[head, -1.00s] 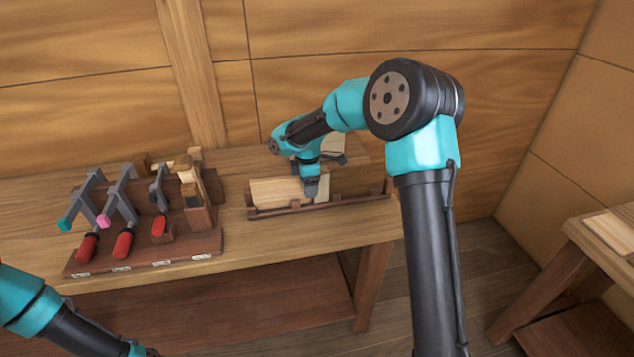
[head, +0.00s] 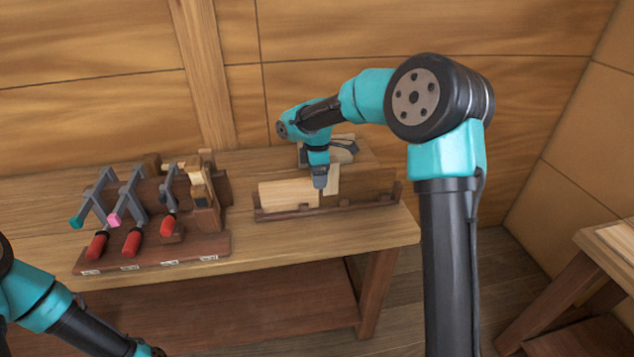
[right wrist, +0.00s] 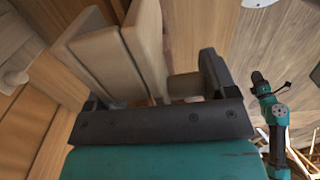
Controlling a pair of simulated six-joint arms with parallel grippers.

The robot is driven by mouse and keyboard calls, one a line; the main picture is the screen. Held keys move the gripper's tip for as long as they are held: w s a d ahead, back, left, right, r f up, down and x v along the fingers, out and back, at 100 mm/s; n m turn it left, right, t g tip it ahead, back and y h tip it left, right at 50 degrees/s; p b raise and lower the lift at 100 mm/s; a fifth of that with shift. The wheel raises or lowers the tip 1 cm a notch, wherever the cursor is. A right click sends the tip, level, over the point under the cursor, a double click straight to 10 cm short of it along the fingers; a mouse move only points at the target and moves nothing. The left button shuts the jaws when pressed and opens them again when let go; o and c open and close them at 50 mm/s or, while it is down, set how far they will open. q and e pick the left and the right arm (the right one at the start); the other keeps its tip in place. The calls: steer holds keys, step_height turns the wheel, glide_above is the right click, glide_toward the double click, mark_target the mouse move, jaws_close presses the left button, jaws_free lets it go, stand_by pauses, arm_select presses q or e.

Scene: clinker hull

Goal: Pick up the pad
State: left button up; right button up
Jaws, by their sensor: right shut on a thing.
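The pad (head: 332,179) is a small pale wooden piece at my right gripper (head: 320,184) in the head view. The gripper is shut on it, just above a long brown rack (head: 328,210) on the bench. The pad's top stands higher than the pieces beside it; its lower end is partly hidden. In the right wrist view, wooden pieces (right wrist: 147,45) show close by the dark jaws (right wrist: 155,100). My left gripper (head: 150,351) is barely in view at the bottom edge, and its jaws cannot be made out.
The rack holds a pale board (head: 288,193) on the left and a browner board (head: 358,187) on the right. A stand (head: 155,255) with several red-handled clamps is left on the bench (head: 330,236). Another table (head: 590,240) stands at far right.

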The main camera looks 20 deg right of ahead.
steer(key=shift+r, duration=0.65)
steer(key=shift+s+r, duration=0.15)
steer(key=shift+s, duration=0.1)
steer(key=s+a, duration=0.4)
steer(key=s, duration=1.4)
steer(key=shift+s+a, duration=0.2)
steer(key=shift+s, duration=0.1)
